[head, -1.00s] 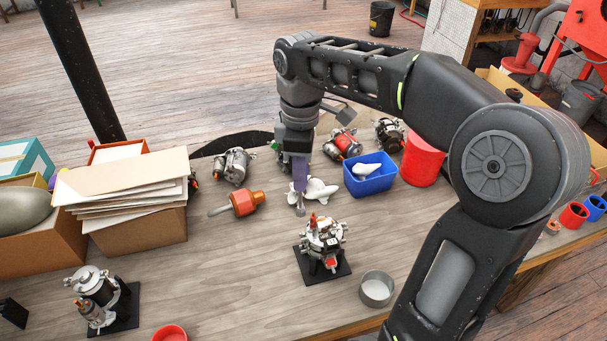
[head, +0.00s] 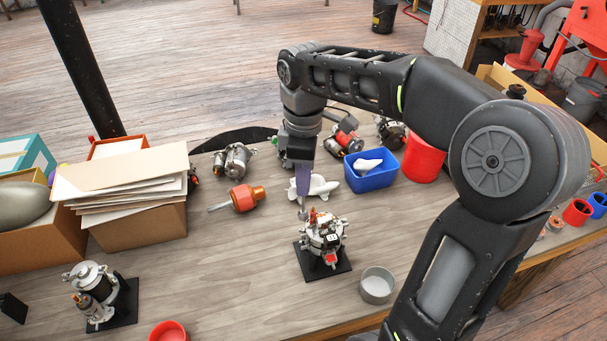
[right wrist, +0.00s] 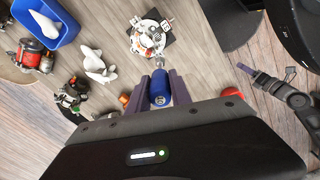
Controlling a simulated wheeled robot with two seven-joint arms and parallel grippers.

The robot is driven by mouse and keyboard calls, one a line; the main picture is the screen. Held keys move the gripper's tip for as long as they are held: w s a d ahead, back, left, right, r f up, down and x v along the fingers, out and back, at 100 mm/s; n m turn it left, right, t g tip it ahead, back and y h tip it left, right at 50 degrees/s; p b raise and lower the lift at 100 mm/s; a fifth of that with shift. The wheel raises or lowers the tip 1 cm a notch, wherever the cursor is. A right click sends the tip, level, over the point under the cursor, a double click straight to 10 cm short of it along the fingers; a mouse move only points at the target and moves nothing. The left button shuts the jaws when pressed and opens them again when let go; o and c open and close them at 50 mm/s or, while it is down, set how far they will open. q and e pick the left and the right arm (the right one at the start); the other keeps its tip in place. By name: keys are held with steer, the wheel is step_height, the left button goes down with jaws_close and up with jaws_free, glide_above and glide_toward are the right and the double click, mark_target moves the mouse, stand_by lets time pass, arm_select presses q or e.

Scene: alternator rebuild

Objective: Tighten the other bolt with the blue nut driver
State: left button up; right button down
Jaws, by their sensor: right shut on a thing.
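My right gripper (head: 301,186) is shut on the blue nut driver (right wrist: 160,88), whose blue handle shows between the purple fingers in the right wrist view. The driver's metal tip points down just behind and left of the top of the alternator (head: 322,240). I cannot tell whether it touches. This alternator sits on a black square mat (head: 343,268) and also shows in the right wrist view (right wrist: 149,36). Its individual bolts are too small to tell apart. What appears to be my left gripper (right wrist: 245,69) shows at the right of the wrist view, with its jaws unclear.
Another alternator unit (head: 92,292) stands front left. A grey cup (head: 376,285) and red bowl (head: 168,332) flank the front. Behind lie an orange-handled tool (head: 243,198), a white part (head: 322,186) and a blue bin (head: 370,180). Boxes (head: 140,225) stand left.

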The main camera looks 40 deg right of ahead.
steer(key=n+p, duration=0.1)
steer(key=n, duration=0.2)
steer(key=shift+r+n, duration=0.15)
steer(key=shift+n, duration=0.15)
steer(key=n, duration=0.3)
steer(key=shift+n, duration=0.3)
steer(key=n, duration=0.5)
steer(key=shift+w, duration=0.1)
steer(key=n, duration=0.5)
steer(key=shift+n, duration=0.4)
steer(key=n, duration=0.6)
